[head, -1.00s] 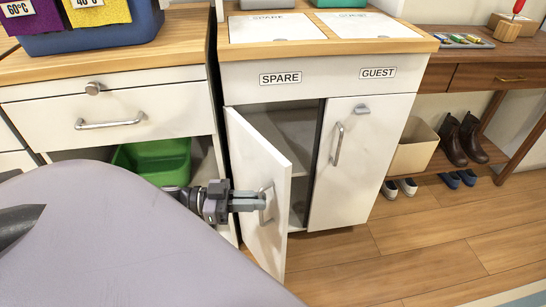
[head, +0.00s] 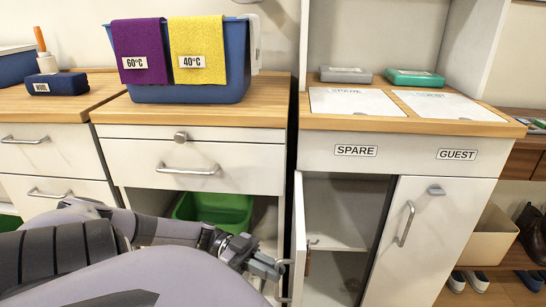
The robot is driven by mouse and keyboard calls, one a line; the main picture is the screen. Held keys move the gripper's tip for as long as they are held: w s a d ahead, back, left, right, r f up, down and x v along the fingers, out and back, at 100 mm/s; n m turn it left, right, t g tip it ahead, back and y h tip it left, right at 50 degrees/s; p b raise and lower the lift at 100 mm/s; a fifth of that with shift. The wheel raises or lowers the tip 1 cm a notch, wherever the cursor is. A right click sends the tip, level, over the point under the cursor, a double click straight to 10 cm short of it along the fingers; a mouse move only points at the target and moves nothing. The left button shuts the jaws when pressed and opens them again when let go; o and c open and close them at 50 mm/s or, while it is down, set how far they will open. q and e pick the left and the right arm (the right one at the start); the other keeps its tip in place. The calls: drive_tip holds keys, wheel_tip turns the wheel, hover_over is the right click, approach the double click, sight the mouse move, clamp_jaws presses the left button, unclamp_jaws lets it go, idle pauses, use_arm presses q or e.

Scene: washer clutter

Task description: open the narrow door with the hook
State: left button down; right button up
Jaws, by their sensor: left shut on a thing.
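The narrow white door (head: 298,235) under the SPARE label (head: 356,151) stands open and shows almost edge-on. A small metal hook (head: 313,242) sticks out from its inner face, with a small brown thing (head: 307,262) below it. My left gripper (head: 270,268) is on the outer side of the door, shut on its handle (head: 285,262). The fingers partly hide the handle. The inside of the cupboard (head: 340,210) shows a shelf. My right gripper is not in view.
The GUEST door (head: 425,240) to the right is closed. To the left are a drawer (head: 195,165) and a green bin (head: 215,210) in an open bay. A blue basket (head: 185,95) with towels stands on the counter above. My left arm crosses the lower left.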

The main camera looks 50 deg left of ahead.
use_arm(q)
drive_tip(key=shift+w+a, duration=0.15)
drive_tip(key=c, duration=1.2)
unclamp_jaws()
drive_tip(key=v, duration=0.7)
